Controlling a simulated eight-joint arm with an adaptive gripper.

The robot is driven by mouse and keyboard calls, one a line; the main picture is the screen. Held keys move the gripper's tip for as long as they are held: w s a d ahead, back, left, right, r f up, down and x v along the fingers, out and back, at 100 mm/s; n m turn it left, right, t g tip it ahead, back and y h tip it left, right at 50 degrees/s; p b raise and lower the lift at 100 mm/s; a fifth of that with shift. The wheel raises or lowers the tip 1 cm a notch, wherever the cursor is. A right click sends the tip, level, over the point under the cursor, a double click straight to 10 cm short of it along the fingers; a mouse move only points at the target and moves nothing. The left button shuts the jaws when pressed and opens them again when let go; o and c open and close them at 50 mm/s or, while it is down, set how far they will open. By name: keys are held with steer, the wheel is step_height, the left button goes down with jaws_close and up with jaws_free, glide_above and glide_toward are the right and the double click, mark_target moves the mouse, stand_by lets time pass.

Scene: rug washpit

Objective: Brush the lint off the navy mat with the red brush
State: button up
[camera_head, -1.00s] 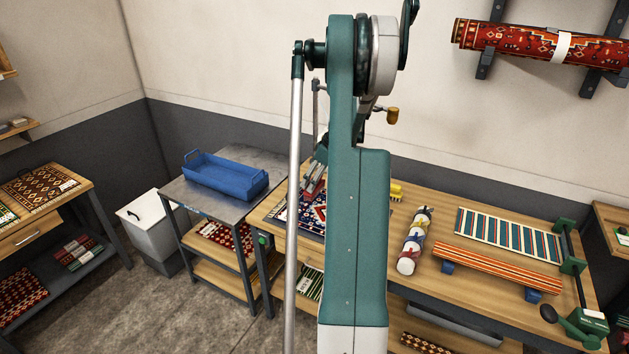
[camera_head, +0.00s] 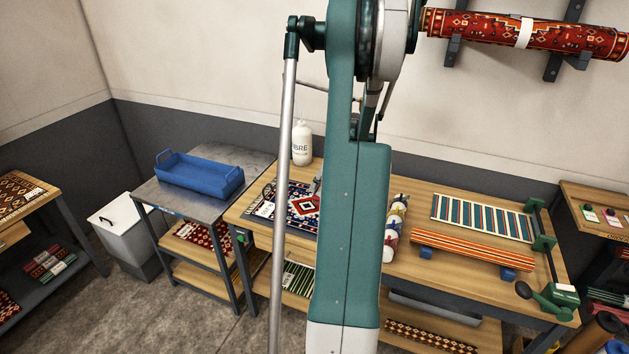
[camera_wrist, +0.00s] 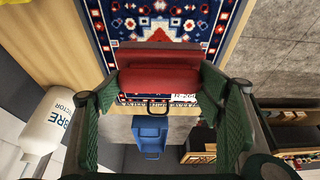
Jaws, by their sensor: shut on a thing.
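The navy mat (camera_head: 300,207), with a red, white and blue pattern, lies flat on the wooden table's left part, partly behind my arm. It also fills the top middle of the wrist view (camera_wrist: 104,45). The red brush (camera_wrist: 160,78) sits crosswise between the green pads of my gripper (camera_wrist: 160,86), which is shut on it. The brush is over the mat near its label end; I cannot tell whether it touches. Lint cannot be told from the pale pattern.
A white bottle (camera_head: 302,144) stands behind the mat. A blue tray (camera_head: 200,178) sits on the metal side table. Right of my arm are a patterned roll (camera_head: 393,230), an orange striped rug (camera_head: 462,249) and a striped mat (camera_head: 482,217). Bare wood shows around them.

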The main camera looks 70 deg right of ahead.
steer(key=shift+f, duration=0.15)
step_height(320, 180, down, 8)
steer(key=shift+w+f+b, duration=0.1)
steer(key=shift+b, duration=1.1)
steer(key=w+p, duration=0.2)
steer(key=w, duration=1.3)
steer(key=shift+p, duration=0.35)
steer(key=shift+c, duration=0.3)
steer(key=s, duration=0.3)
steer(key=shift+s+b, duration=0.1)
steer(key=shift+b, duration=0.25)
steer(key=s+b, duration=0.2)
steer(key=s, duration=1)
step_height(320, 180, up, 4)
steer(key=shift+a+f+p, duration=0.1)
steer(key=shift+p, duration=0.4)
steer(key=shift+s+r, duration=0.1)
steer(key=shift+r, duration=0.35)
steer(key=shift+r+p, duration=0.75)
steer(key=shift+r, duration=1.2)
